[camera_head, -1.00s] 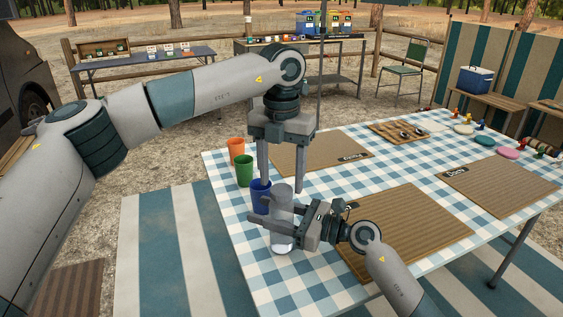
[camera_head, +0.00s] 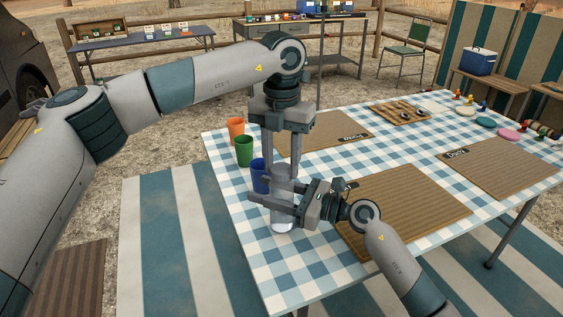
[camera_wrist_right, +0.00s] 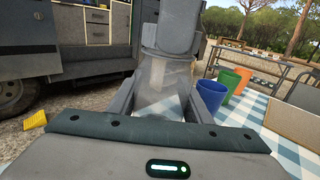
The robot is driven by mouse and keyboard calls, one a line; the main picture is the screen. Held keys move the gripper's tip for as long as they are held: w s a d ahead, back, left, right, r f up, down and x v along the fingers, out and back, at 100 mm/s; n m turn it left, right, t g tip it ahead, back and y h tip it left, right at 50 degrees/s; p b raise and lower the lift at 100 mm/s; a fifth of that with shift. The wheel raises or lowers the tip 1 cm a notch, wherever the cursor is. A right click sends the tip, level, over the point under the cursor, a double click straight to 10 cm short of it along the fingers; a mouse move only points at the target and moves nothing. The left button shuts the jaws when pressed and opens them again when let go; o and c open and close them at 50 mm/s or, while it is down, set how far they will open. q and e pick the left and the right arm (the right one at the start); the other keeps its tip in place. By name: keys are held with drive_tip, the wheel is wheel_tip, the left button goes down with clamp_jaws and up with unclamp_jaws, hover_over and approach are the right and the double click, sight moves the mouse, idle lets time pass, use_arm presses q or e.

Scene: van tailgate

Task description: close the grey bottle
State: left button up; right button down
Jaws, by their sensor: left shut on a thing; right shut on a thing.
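The grey bottle (camera_head: 283,226) stands upright near the left edge of the checked table (camera_head: 262,262). It is translucent and also shows in the right wrist view (camera_wrist_right: 160,92). My right gripper (camera_head: 282,204) comes in from the right and is shut around the bottle's body. My left gripper (camera_head: 282,172) points straight down over the bottle and is shut at its top. The fingers hide the top, so I cannot tell how the lid sits there.
A blue cup (camera_head: 260,176), a green cup (camera_head: 244,151) and an orange cup (camera_head: 236,130) stand close behind and left of the bottle. A brown mat (camera_head: 405,218) lies to the right. A wooden tray (camera_head: 401,111) lies at the far side.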

use_arm(q)
drive_tip(key=m, duration=0.4)
drive_tip(key=shift+m, duration=0.3)
drive_tip(key=m, duration=0.4)
drive_tip(key=o, duration=1.2)
drive_tip(key=shift+o, duration=0.2)
wheel_tip(320, 180, up, 12)
use_arm(e)
drive_tip(key=c, duration=0.8)
unclamp_jaws()
drive_tip(key=shift+c, duration=0.2)
